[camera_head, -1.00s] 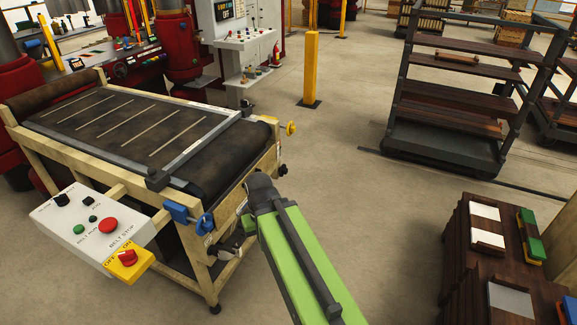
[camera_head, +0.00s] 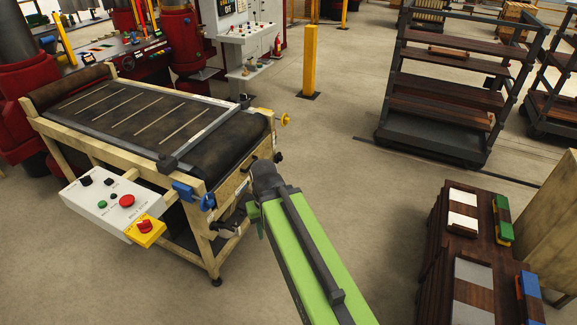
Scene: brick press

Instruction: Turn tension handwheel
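The belt conveyor (camera_head: 213,156) stands at the left with a pale wooden frame. A small blue wheel (camera_head: 207,202) sits beside a blue block (camera_head: 184,191) at its near corner. A small yellow wheel (camera_head: 285,120) sits at its far corner. I cannot tell which one is the tension handwheel. My green arm reaches up from the bottom to the conveyor's end.
A white control box (camera_head: 103,204) with buttons and a yellow-backed red switch (camera_head: 145,227) juts from the conveyor's near side. A yellow post (camera_head: 310,62) and a dark rack (camera_head: 442,100) stand beyond. A brown bench (camera_head: 432,250) is at right. The floor between is open.

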